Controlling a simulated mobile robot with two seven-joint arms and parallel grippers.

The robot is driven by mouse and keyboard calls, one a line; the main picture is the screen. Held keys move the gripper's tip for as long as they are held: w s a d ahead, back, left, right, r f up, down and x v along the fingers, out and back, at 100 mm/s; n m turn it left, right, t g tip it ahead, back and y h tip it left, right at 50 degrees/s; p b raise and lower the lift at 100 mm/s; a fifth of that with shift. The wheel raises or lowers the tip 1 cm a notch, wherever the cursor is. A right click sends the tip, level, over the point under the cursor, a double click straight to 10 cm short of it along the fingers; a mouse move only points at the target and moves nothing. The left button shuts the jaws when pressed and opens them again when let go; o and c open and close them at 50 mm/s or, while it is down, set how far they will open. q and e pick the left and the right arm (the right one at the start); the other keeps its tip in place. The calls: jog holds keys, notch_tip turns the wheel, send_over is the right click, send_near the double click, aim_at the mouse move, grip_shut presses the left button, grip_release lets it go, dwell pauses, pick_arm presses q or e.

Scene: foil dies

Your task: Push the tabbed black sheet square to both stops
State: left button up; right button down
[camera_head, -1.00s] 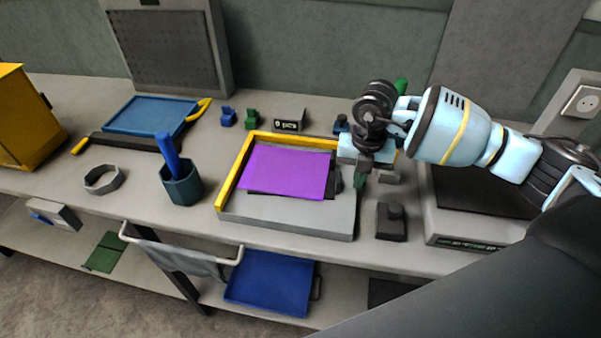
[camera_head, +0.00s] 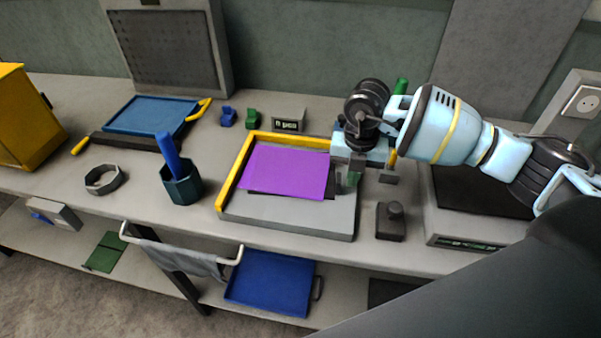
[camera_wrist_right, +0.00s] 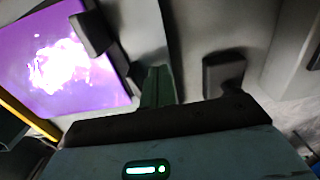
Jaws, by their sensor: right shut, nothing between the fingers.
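The black sheet (camera_head: 318,196) lies on a grey plate (camera_head: 285,217). A purple sheet (camera_head: 286,172) covers most of it, so only thin black edges show at its near and right sides. A yellow stop (camera_head: 234,182) runs along the plate's left side, and another yellow stop (camera_head: 290,139) runs along the back. A dark upright block, apparently the tab (camera_wrist_right: 90,35), shows at the purple sheet's edge in the right wrist view. My right gripper (camera_head: 352,178) is shut and empty at the plate's right side, beside the sheets. Whether it touches the tab is hidden. My left gripper is not in view.
A dark knobbed block (camera_head: 391,222) stands right of the plate, with a scale-like grey device (camera_head: 455,225) beyond it. A small label block (camera_head: 287,121) and small blue and green pieces stand behind.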

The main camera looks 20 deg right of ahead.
aim_at(339, 175)
jog(key=shift+a, duration=0.1)
jog(key=shift+w+a, duration=0.5)
jog(key=shift+a, duration=0.25)
jog(key=shift+w+a, duration=0.15)
jog(key=shift+a, duration=0.05)
jog(key=shift+w+a, duration=0.5)
jog(key=shift+a, duration=0.35)
jog(key=shift+d, duration=0.1)
jog(key=shift+s+d+r, duration=0.1)
jog(key=shift+s+d, duration=0.1)
jog(key=shift+d, duration=0.1)
jog(key=shift+s+d, duration=0.1)
jog(key=shift+d, duration=0.05)
